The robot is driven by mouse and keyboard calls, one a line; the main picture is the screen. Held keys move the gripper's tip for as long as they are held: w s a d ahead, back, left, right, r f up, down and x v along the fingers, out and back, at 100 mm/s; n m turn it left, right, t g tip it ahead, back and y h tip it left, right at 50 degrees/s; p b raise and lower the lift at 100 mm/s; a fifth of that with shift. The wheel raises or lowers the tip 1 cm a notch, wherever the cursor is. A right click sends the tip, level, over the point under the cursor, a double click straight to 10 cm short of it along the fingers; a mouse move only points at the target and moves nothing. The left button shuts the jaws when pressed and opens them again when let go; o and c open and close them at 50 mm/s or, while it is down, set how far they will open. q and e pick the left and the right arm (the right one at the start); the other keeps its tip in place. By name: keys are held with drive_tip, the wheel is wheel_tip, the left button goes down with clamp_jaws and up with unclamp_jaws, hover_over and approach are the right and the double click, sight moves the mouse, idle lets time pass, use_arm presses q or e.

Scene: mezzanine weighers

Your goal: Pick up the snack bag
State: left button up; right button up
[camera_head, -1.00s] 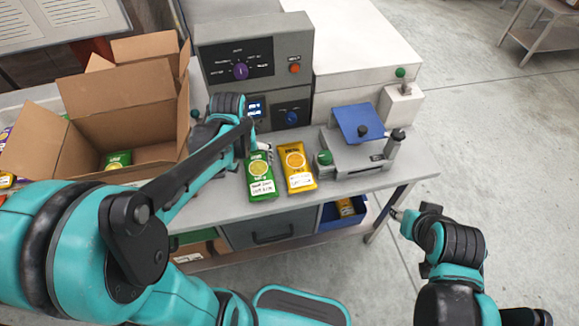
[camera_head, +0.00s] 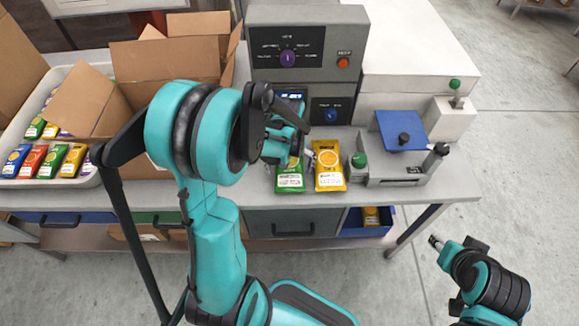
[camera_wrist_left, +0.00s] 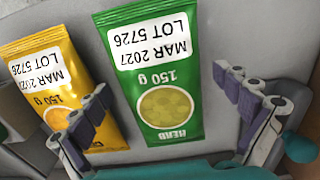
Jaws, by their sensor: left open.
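A green snack bag (camera_head: 290,181) marked HERB lies on the grey bench in front of the machine, its upper part partly hidden by my left gripper in the head view. A yellow snack bag (camera_head: 329,170) lies just right of it. In the left wrist view, the green bag (camera_wrist_left: 165,85) lies between the spread fingers of my open left gripper (camera_wrist_left: 168,115), and the yellow bag (camera_wrist_left: 48,75) lies to the left, partly behind one finger. My right gripper (camera_head: 437,242) is low at the right, away from the bench; its jaw state is unclear.
The control machine (camera_head: 307,45) stands behind the bags, and a sealer with a blue plate (camera_head: 400,130) stands at right. An open cardboard box (camera_head: 165,60) and a white tray (camera_head: 92,181) of several bags are at left. A blue bin (camera_head: 352,228) is below.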

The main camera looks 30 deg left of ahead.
use_arm(q)
drive_tip(key=shift+r, duration=0.1)
drive_tip(key=shift+c, duration=0.3)
drive_tip(key=c, duration=1.1)
drive_tip(key=shift+c, duration=0.2)
